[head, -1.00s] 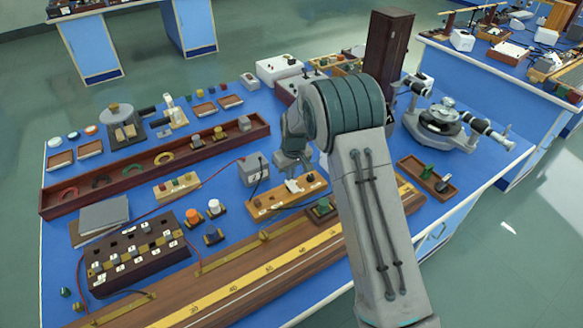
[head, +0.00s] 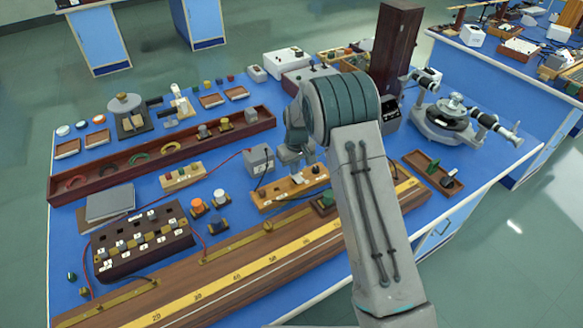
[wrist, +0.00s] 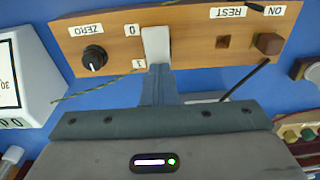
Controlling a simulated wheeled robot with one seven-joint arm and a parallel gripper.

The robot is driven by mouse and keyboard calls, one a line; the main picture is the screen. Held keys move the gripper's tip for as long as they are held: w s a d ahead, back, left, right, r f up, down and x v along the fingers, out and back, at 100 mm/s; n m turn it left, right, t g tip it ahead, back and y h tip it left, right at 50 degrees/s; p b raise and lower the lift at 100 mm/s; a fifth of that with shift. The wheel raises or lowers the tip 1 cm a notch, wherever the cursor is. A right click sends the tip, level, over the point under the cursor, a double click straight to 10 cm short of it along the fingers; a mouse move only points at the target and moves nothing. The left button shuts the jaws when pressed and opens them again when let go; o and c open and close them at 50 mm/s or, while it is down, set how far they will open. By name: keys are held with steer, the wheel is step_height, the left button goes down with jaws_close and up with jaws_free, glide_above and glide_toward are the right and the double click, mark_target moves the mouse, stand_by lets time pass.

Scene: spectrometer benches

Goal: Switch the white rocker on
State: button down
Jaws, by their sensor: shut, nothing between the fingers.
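The white rocker (wrist: 156,43) sits on a wooden panel (wrist: 195,37) in the wrist view, with "0" marked beside its far end and "1" beside its near end. My gripper (wrist: 160,70) is shut and empty, with its tips at the rocker's near end, by the "1". I cannot tell whether they touch it, or which way the rocker is tilted. In the head view my gripper (head: 293,172) is over the wooden panel (head: 270,200) and hides the rocker.
A grey meter box (head: 260,158) stands to the left. A long wooden rail with a yellow scale (head: 270,270) lies in front.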

steer(key=shift+d, duration=0.2)
steer(key=shift+s+d+r, duration=0.2)
steer(key=shift+s+d, duration=0.15)
steer(key=shift+s, duration=0.3)
step_height(320, 180, up, 14)
steer(key=w+a, duration=0.1)
steer(key=shift+w+b, duration=0.3)
steer(key=shift+w, duration=0.1)
steer(key=shift+f, duration=0.1)
